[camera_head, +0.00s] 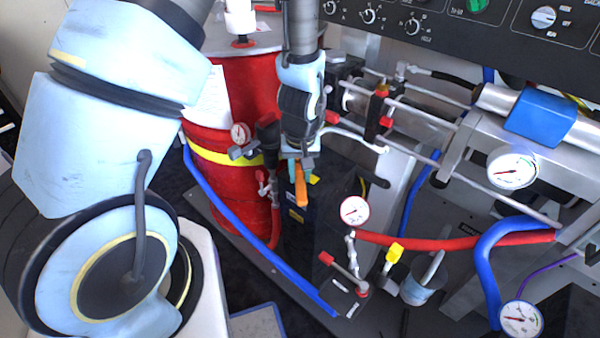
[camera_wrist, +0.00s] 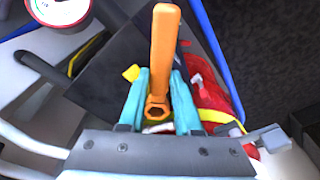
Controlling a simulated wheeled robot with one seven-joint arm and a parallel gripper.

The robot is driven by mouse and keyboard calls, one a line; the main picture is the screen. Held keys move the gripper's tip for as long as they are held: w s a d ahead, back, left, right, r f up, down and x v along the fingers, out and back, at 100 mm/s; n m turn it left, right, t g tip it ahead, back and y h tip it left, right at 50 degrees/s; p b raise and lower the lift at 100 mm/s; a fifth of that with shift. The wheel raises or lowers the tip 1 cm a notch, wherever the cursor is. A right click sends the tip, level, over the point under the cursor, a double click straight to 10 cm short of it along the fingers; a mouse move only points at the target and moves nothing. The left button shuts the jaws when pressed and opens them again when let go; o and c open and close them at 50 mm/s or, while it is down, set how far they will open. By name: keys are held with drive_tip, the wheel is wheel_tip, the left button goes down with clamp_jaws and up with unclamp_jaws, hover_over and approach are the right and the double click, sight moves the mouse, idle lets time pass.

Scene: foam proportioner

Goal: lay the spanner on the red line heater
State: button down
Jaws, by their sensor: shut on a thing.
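An orange spanner (camera_head: 301,188) hangs from my gripper (camera_head: 301,167), which is shut on it with light-blue fingers. The spanner points down in the head view. In the wrist view the spanner (camera_wrist: 163,50) stands between the fingers of my gripper (camera_wrist: 160,85), its ring end near the palm and its shaft reaching away. Below and behind the spanner is a dark box (camera_head: 322,235) with yellow labels, and a gap seems to lie between them. I cannot tell for sure whether this box is the red line heater; no readable label shows.
A red drum (camera_head: 222,190) with a yellow band stands left of my gripper. A dial gauge (camera_head: 354,211), a red hose (camera_head: 450,243) and blue hoses (camera_head: 490,270) lie to the right. Metal pipes and a control panel (camera_head: 460,20) are behind and above.

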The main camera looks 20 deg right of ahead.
sight(300, 182)
drive_tip(key=shift+f, duration=0.15)
drive_tip(key=c, duration=0.6)
unclamp_jaws()
wheel_tip(300, 182, up, 12)
drive_tip(key=s, duration=0.1)
drive_tip(key=w+a+r+n, duration=0.1)
drive_tip(key=a+r, duration=0.2)
drive_tip(key=a, duration=0.9)
drive_tip(key=w+a+r+n, duration=0.1)
drive_tip(key=a+r, duration=0.2)
drive_tip(key=a, duration=1)
drive_tip(key=shift+w+a+r+b, duration=0.2)
drive_tip(key=shift+r+b, duration=0.2)
